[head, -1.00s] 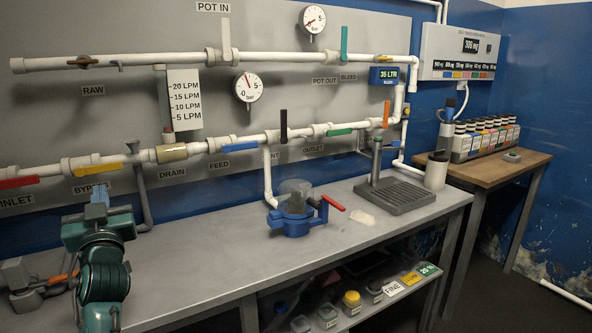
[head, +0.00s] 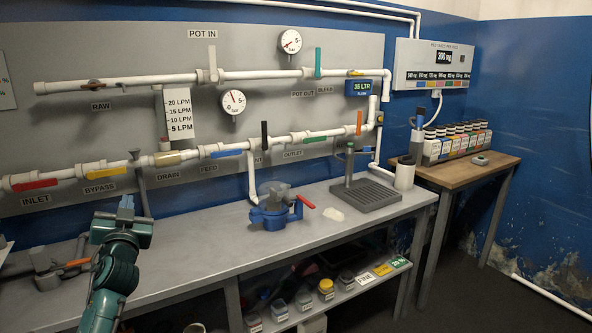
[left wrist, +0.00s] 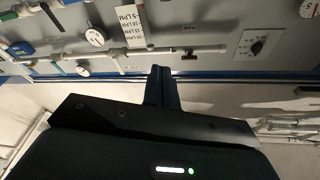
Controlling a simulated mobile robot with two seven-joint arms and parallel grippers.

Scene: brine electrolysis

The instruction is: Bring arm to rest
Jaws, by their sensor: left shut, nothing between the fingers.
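My left gripper (head: 126,203) is at the lower left of the head view, raised in front of the grey bench. Its narrow fingers are together with nothing between them, pointing up toward the pipe panel. My green left arm reaches up from the bottom edge and hides part of the bench. My right gripper is in neither view.
The grey bench (head: 200,250) holds a blue clamp-ringed pot (head: 270,218) and a dark drain stand (head: 366,196). A white pipe with coloured valve handles, including a red one (head: 34,184), runs behind the arm. A wooden table (head: 470,175) with bottles stands at right.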

